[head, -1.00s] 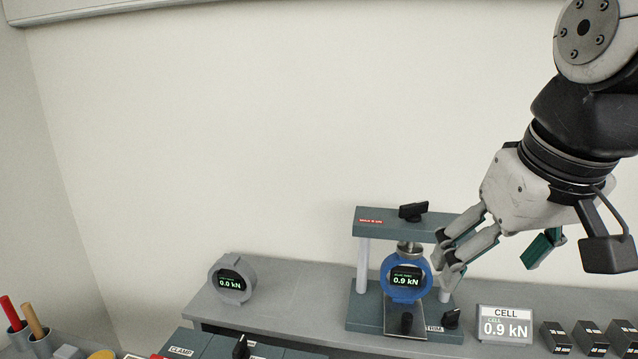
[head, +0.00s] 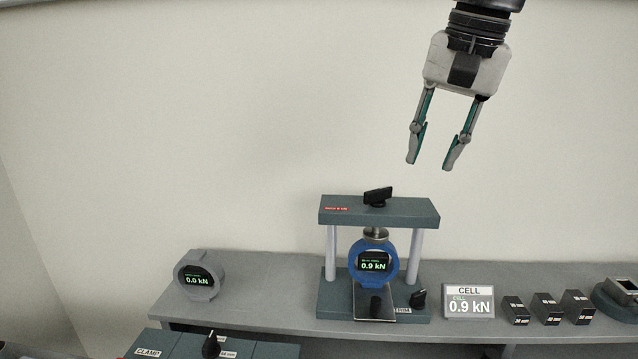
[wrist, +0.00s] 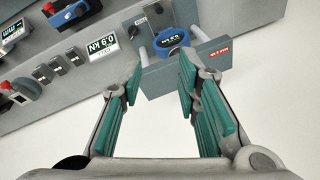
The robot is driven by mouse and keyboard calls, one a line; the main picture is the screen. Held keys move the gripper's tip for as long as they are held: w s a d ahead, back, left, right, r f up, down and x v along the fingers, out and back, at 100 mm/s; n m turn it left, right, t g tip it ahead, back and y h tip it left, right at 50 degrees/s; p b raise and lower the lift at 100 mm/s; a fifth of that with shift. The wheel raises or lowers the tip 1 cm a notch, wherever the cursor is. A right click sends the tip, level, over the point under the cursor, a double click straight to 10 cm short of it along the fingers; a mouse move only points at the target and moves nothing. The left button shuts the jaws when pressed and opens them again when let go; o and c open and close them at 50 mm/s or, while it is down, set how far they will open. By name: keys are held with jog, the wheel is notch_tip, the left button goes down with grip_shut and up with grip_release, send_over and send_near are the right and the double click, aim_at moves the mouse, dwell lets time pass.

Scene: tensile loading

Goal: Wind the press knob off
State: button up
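The press (head: 330,212) stands on the grey bench, with a dark crossbeam on two pale posts. The black press knob (head: 378,196) sits on top of the crossbeam. A blue ring gauge (head: 360,272) inside the press reads 0.9 kN. My gripper (head: 429,164) is open and empty, pointing down, above and a little right of the knob and apart from it. In the wrist view my open gripper (wrist: 160,85) has the press crossbeam (wrist: 185,78) beyond its fingers; I cannot make out the knob there.
A CELL display (head: 469,302) reads 0.9 kN right of the press, with several dark blocks (head: 546,308) beside it. A grey gauge (head: 197,275) at left reads 0.0 kN. A CLAMP panel (head: 165,345) is in front. The space above the bench is clear.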

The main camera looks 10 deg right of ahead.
jog(key=w+r+m+g, duration=0.2)
jog(key=w+r+m, duration=0.15)
jog(key=w, duration=0.75)
jog(key=m+g, duration=0.1)
jog(key=m, duration=0.2)
send_near(379, 189)
jog(key=shift+h, duration=0.4)
jog(key=f, duration=0.3)
jog(key=f+p, duration=0.1)
jog(key=f, duration=0.5)
jog(key=shift+a, duration=0.35)
jog(key=shift+c, duration=0.2)
grip_shut()
